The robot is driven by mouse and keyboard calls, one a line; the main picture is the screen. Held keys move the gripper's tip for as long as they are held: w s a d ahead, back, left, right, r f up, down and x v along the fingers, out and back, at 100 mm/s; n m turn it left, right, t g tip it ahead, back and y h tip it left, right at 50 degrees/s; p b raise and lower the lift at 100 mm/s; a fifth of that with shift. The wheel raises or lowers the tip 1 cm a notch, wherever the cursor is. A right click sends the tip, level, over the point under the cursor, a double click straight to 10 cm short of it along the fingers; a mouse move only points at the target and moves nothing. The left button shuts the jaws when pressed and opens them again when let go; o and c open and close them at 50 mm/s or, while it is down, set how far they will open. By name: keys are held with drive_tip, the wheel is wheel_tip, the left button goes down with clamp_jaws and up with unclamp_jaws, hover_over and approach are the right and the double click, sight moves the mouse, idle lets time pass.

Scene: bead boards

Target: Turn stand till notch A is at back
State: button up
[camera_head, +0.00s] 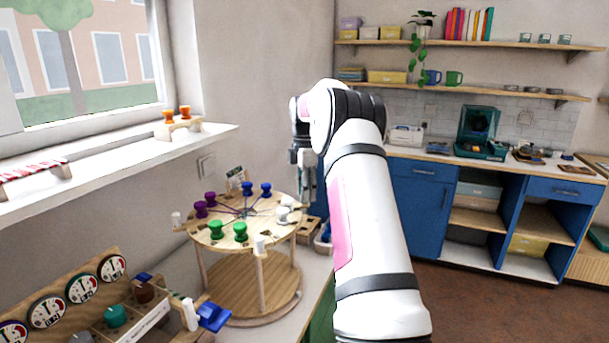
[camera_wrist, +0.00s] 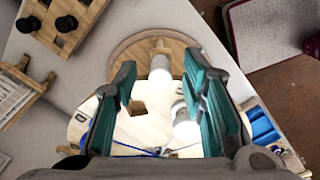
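The round wooden stand (camera_head: 247,218) has a disc on top, posts below and a lower round base. Purple, blue, green and white bobbins stand around its disc, with thin strings running toward the middle. White-capped handles show at the rim, one at the front (camera_head: 259,245). In the wrist view the disc (camera_wrist: 120,135) shows a cut-out notch (camera_wrist: 138,108); I cannot read any letter A. My gripper (camera_head: 302,188) points down by the stand's right back side. In the wrist view my gripper (camera_wrist: 165,95) is open, with a white handle (camera_wrist: 160,66) visible between its teal fingers.
A gauge board (camera_head: 64,300) with several dials stands at the front left. A blue-headed item (camera_head: 213,316) lies by the stand's front. A wooden block with black knobs (camera_wrist: 62,22) is near the stand in the wrist view. The window sill (camera_head: 120,160) overhangs at left.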

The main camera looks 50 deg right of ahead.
wheel_tip(320, 180, up, 11)
idle(0.4)
idle(0.5)
drive_tip(key=a+r+m+h, duration=0.1)
drive_tip(key=a+r, duration=0.3)
drive_tip(key=a, duration=0.3)
drive_tip(key=a+r+m, duration=0.1)
drive_tip(key=a+r, duration=0.3)
drive_tip(key=a, duration=0.3)
drive_tip(key=s+a+r+m+t, duration=0.25)
drive_tip(key=s+a, duration=0.35)
drive_tip(key=a, duration=0.7)
drive_tip(key=s+a+f+m, duration=0.2)
drive_tip(key=s+a+f, duration=0.2)
drive_tip(key=s, duration=0.4)
drive_tip(key=s+a+f+m+t, duration=0.1)
drive_tip(key=s+a+f+m, duration=0.2)
drive_tip(key=s+a, duration=0.3)
drive_tip(key=s+a+f+m+t+y, duration=0.1)
drive_tip(key=s+a+f+m, duration=0.2)
drive_tip(key=s, duration=0.6)
wheel_tip(320, 180, down, 2)
drive_tip(key=shift+s+a+f, duration=0.15)
drive_tip(key=shift+s+a, duration=0.2)
drive_tip(key=shift+a, duration=0.7)
drive_tip(key=shift+m+t, duration=0.25)
drive_tip(key=shift+c, duration=0.6)
